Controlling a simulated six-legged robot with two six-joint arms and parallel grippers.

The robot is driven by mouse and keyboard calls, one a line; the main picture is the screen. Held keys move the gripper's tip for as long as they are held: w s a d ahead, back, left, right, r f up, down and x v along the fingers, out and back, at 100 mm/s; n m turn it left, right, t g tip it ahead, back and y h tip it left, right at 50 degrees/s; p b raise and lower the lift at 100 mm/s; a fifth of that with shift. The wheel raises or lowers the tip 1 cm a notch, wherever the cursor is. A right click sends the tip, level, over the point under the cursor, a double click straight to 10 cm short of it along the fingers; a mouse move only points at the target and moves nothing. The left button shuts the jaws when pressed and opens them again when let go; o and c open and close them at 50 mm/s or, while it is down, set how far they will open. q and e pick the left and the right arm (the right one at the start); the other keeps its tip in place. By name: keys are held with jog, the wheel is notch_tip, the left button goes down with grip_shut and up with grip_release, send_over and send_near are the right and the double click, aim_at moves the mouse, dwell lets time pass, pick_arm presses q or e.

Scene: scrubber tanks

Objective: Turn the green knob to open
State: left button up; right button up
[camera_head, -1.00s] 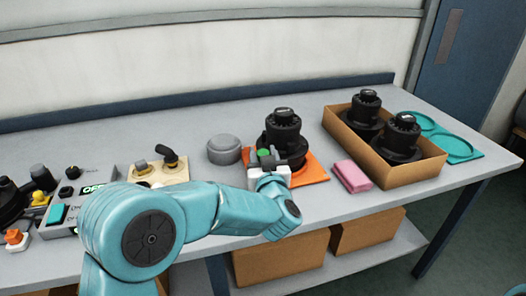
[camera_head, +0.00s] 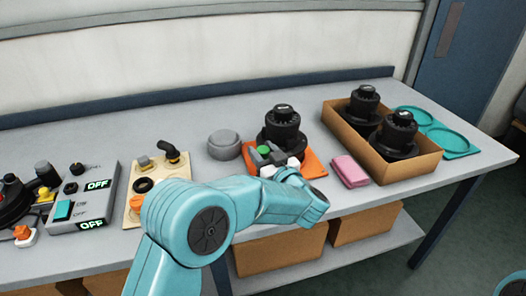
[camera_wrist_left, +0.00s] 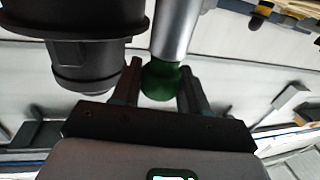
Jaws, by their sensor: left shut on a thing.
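The green knob (camera_head: 264,150) sits at the front of a black scrubber tank (camera_head: 282,128) standing on an orange mat (camera_head: 314,166). My left gripper (camera_head: 268,156) is at the knob, in front of the tank. In the left wrist view the green knob (camera_wrist_left: 162,80) lies between the two fingers of my left gripper (camera_wrist_left: 160,88), at the end of a grey metal cylinder. The gripper is shut on it. The black tank body (camera_wrist_left: 85,50) is close beside the left finger in that view. My right gripper is out of view.
A pink cloth (camera_head: 349,171) and a cardboard box (camera_head: 422,168) with two black tanks stand to the right. A teal double-ring tray (camera_head: 456,143) lies beyond. A grey round lid (camera_head: 224,143) is left of the tank. A control box (camera_head: 88,200) reads OFF.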

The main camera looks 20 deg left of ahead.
pick_arm(q)
jog(key=shift+r, duration=0.15)
jog(key=o, duration=0.8)
jog(key=shift+o, duration=0.9)
jog(key=shift+w, duration=0.1)
jog(key=v, duration=1.6)
jog(key=shift+b, duration=0.4)
jog(key=shift+d, duration=0.1)
